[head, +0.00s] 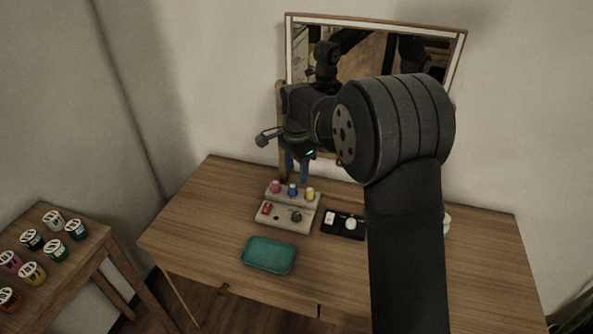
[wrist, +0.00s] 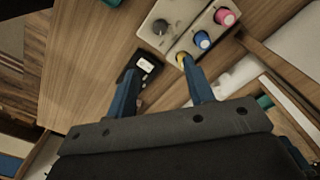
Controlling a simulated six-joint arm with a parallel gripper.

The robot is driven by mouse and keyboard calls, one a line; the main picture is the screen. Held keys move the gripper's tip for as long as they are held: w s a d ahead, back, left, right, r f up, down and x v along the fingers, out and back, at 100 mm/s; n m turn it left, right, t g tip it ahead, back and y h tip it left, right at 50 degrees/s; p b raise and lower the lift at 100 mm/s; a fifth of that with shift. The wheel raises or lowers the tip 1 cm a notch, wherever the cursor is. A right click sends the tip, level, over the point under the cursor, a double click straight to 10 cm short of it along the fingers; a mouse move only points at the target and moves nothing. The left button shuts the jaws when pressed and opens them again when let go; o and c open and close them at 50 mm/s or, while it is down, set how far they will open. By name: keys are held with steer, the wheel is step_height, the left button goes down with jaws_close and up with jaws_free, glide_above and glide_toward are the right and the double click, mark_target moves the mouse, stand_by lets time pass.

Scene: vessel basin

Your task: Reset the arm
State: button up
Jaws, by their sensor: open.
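My arm rises from the bottom right of the head view and bends left over the table (head: 190,222). My gripper (head: 297,172) points down above the back of a grey control panel (head: 290,223). In the wrist view the two blue fingers of my gripper (wrist: 163,88) stand apart with nothing held between them. The panel carries a pink button, a blue button (wrist: 202,40) and a yellow button (wrist: 183,57), with a dark knob (wrist: 161,27) and a red switch (head: 266,208) in front. The yellow button shows near the right fingertip; I cannot tell how far apart they are.
A black tray (head: 357,236) with small white items lies right of the panel. A teal tray (head: 268,255) lies in front. A framed mirror (head: 375,22) stands behind. A side table at left holds several lidded jars (head: 76,229). The table's left front is clear.

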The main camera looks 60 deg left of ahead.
mark_target(297, 214)
step_height(297, 214, down, 17)
steer(key=shift+f, duration=0.2)
stand_by(0.5)
